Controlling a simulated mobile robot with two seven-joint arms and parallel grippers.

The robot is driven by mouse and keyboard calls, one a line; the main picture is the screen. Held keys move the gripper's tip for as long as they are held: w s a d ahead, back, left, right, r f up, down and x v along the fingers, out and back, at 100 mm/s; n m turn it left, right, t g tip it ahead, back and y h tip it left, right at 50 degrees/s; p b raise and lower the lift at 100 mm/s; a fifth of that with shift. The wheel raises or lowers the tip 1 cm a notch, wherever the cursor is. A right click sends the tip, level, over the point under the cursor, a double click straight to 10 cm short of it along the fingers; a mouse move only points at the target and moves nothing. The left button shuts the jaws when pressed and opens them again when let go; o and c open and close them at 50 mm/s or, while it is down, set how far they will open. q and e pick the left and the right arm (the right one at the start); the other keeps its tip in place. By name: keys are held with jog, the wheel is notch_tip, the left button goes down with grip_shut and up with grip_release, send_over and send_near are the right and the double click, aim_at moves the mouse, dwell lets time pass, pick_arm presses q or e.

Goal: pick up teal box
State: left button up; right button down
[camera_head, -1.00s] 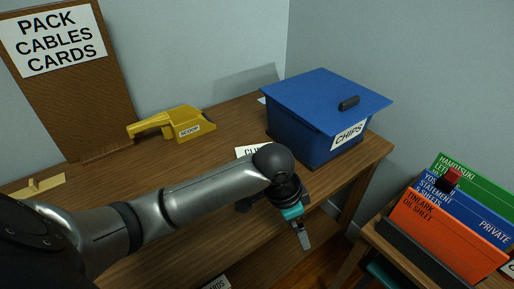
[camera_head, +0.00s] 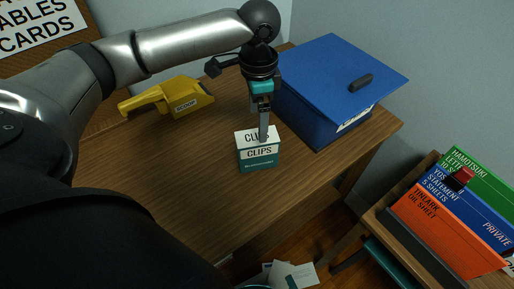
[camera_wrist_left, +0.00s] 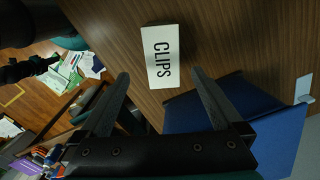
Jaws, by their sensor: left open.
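The teal box (camera_head: 258,161) with a white top and the word CLIPS stands upright on the wooden table, left of the blue bin. Its white top also shows in the left wrist view (camera_wrist_left: 161,58), beyond and between the open fingers. My left gripper (camera_head: 263,138) points down over the box in the head view, and one finger overlaps the box top there. In the left wrist view my left gripper (camera_wrist_left: 158,82) is open with nothing held; I cannot tell whether it touches the box.
A blue lidded bin (camera_head: 335,85) labelled CHIPS stands right of the box. A yellow scoop (camera_head: 180,98) lies to the left. Coloured folders (camera_head: 465,205) stand on a lower surface at right. The table (camera_head: 190,190) in front of the scoop is clear.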

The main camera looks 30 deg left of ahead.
aim_at(257, 136)
pick_arm(q)
notch_tip(257, 136, down, 4)
jog(key=shift+f+b, duration=0.1)
jog(key=shift+b, duration=0.45)
jog(key=f+b, duration=0.2)
jog(key=f, duration=0.1)
jog(key=shift+w+a+f, duration=0.1)
jog(key=shift+a+f, duration=0.05)
jog(key=shift+a, duration=0.05)
jog(key=shift+f, duration=0.7)
jog(key=c, duration=1.5)
pick_arm(e)
jog(key=shift+t, duration=0.4)
jog(key=w+d+f, duration=0.2)
jog(key=w+f, duration=0.1)
jog(key=shift+w+d+f, duration=0.2)
jog(key=shift+w+d, duration=0.05)
pick_arm(q)
jog(key=shift+r, duration=0.1)
jog(key=shift+c, duration=0.2)
